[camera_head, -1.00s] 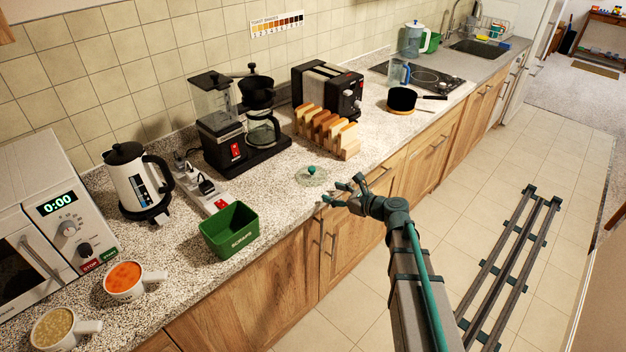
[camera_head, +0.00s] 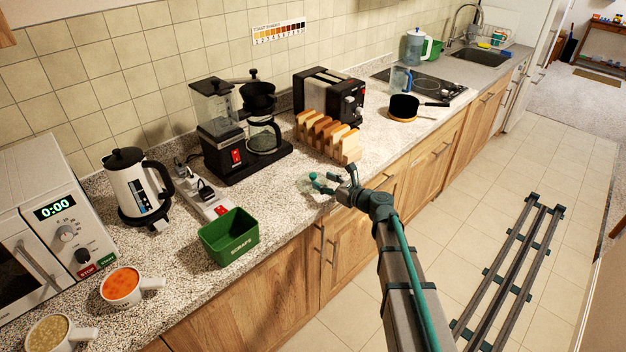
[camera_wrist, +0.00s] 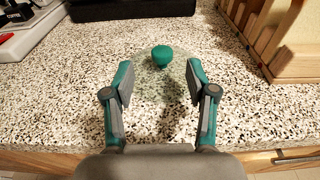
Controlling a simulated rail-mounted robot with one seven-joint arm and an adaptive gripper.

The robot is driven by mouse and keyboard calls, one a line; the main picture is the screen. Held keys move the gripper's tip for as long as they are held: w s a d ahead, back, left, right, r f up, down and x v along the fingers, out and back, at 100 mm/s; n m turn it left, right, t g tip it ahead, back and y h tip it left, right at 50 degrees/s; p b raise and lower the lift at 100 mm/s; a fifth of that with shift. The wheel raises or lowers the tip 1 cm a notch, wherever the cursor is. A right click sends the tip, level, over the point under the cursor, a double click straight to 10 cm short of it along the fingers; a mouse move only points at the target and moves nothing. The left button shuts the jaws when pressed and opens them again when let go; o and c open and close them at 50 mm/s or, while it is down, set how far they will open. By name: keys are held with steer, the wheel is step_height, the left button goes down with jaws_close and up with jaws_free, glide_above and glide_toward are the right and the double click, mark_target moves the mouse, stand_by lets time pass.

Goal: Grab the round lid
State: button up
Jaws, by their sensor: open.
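The round lid is clear glass with a green knob and lies flat on the speckled counter. In the wrist view its knob (camera_wrist: 162,56) stands just beyond my fingertips, roughly centred between them, and the glass disc (camera_wrist: 150,82) shows between the fingers. In the head view the lid (camera_head: 308,187) is partly hidden by my gripper (camera_head: 325,184), which reaches over the counter's front edge from the right. My gripper also shows in the wrist view (camera_wrist: 158,75); its two fingers are spread apart with nothing between the pads touching them.
A toast rack (camera_head: 328,137) with bread slices stands close behind and right of the lid. A coffee maker (camera_head: 240,140) is behind it. A green scraps bin (camera_head: 230,237) and a power strip (camera_head: 208,195) are to the left. Bare counter surrounds the lid.

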mark_target(316, 176)
steer(key=p+x, duration=0.2)
steer(key=x, duration=0.2)
steer(key=shift+w+a, duration=0.25)
steer(key=shift+w, duration=0.15)
jaws_close()
